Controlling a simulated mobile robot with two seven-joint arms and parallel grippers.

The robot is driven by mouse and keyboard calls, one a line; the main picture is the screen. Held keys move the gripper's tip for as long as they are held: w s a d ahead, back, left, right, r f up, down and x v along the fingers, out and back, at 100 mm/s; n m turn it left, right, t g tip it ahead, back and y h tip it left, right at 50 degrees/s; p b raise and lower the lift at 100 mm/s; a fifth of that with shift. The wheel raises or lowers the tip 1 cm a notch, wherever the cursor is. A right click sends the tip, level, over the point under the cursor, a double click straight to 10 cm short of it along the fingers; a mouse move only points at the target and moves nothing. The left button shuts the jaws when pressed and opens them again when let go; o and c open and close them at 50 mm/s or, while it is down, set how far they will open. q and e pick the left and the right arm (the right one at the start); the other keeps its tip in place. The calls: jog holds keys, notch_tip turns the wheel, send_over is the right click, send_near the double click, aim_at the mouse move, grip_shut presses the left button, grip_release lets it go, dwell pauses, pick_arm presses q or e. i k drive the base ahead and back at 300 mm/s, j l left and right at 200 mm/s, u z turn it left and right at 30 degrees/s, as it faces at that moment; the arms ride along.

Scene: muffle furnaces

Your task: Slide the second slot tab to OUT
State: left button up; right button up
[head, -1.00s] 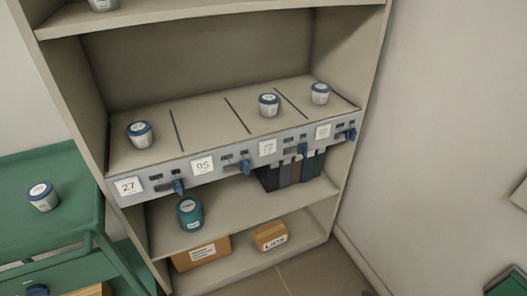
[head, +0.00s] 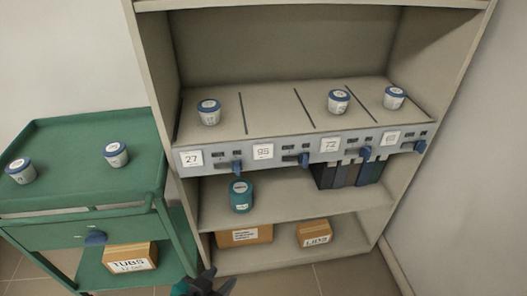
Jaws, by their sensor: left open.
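The slotted shelf's grey front strip (head: 330,146) carries several number cards and blue tabs. The second slot's card (head: 263,151) appears to read 95. Its blue tab (head: 303,160) sits at the right of its track, below the right of two small dark markings too small to read. The second bay (head: 272,108) above it is empty. My left gripper (head: 207,283) is at the bottom edge, dark-fingered, open and empty, well below and left of that tab, touching nothing visible. My right gripper is out of view.
Blue-lidded tubs (head: 209,112) stand in the other bays. A teal jar (head: 241,196), dark binders (head: 348,173) and boxes (head: 314,233) sit on lower shelves. A green cart (head: 90,219) with two tubs stands at left. Space before the strip is clear.

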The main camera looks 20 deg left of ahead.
aim_at(304, 158)
jog(key=i+l+u, duration=0.15)
jog(key=i+u, duration=0.2)
jog(key=i+l+u, duration=0.2)
jog(key=u, duration=0.2)
